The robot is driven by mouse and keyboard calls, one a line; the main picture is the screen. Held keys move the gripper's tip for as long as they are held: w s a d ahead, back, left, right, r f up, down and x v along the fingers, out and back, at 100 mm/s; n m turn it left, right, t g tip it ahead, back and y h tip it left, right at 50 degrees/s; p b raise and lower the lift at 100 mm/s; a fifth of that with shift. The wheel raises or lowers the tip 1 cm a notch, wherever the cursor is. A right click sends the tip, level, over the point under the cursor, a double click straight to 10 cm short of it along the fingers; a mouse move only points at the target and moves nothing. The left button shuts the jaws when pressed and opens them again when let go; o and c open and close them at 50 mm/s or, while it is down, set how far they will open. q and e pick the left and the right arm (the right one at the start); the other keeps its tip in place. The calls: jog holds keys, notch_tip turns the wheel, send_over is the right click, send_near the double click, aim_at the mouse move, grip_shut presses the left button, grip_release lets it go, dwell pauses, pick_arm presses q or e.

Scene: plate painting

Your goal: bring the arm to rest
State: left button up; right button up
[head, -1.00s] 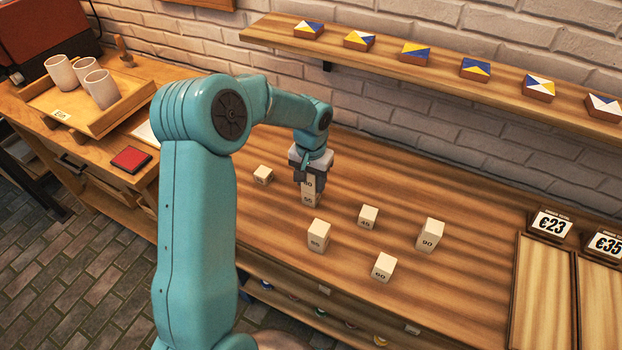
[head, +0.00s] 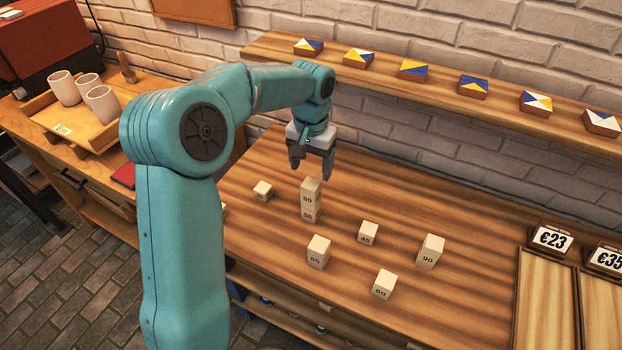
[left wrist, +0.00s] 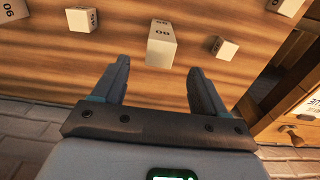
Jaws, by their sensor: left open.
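My left gripper (head: 312,160) is open and empty, above and a little behind a stack of two pale blocks. The upper block of the stack, marked 80 (head: 311,191), sits on a block marked 55 (head: 308,213), and the stack stands upright. In the left wrist view, my two fingers (left wrist: 158,82) are spread apart, and the 80 block (left wrist: 161,44) shows beyond them, clear of both. My teal left arm comes in from the left of the head view. My right gripper is not in view.
Several loose numbered blocks stand around the stack, including the 90 block (head: 430,251), the 45 block (head: 368,233) and a small block (head: 263,190). A wall shelf (head: 430,88) with painted tiles runs behind. A wooden tray (head: 101,132) holds cups at left.

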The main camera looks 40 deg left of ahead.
pick_arm(q)
jog(key=shift+r, duration=0.6)
